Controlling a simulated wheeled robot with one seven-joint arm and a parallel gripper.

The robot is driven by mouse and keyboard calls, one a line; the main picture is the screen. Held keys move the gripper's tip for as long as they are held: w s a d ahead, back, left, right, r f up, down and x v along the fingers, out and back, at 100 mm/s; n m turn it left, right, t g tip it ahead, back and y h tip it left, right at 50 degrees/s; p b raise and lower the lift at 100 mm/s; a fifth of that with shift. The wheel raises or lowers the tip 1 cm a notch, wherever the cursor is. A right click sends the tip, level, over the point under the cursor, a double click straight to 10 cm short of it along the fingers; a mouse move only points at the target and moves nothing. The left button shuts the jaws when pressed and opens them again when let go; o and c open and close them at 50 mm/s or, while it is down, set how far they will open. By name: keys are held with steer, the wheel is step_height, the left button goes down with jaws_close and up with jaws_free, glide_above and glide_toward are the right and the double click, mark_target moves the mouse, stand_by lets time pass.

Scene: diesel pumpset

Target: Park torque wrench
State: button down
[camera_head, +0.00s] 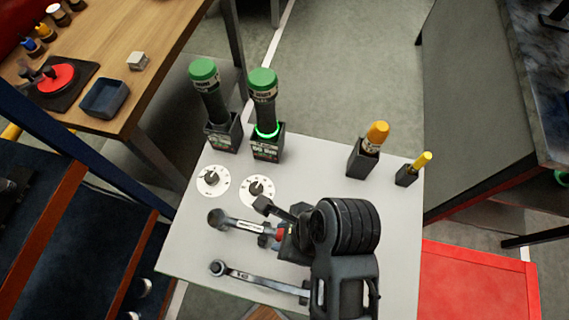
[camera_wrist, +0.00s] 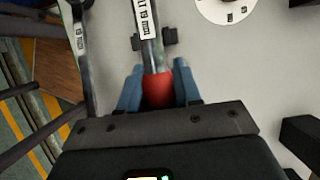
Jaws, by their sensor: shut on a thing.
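The torque wrench (camera_head: 238,224) lies across the small grey table, its head to the left and a white label on its shaft. Its red grip shows in the wrist view (camera_wrist: 158,90) between the two blue fingers of my gripper (camera_wrist: 157,88), which is shut on it. The shaft runs past a dark bracket (camera_wrist: 170,38) in the wrist view; I cannot tell whether the wrench rests in it. My gripper in the head view (camera_head: 280,238) is partly hidden by my arm.
A spanner (camera_head: 245,275) lies in front of the torque wrench. Two white dials (camera_head: 213,182) sit behind it. Two green-capped tools (camera_head: 205,85) stand in dark holders at the back, with an orange-capped holder (camera_head: 364,158) and a yellow-handled one (camera_head: 408,175) to the right.

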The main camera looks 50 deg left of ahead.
steer(key=shift+f, duration=1)
stand_by(0.4)
steer(key=c, duration=0.7)
jaws_free()
steer(key=v, duration=0.7)
steer(key=shift+a, duration=0.1)
steer(key=shift+w+d+r, duration=0.1)
steer(key=shift+d+r, duration=0.1)
steer(key=shift+r, duration=0.2)
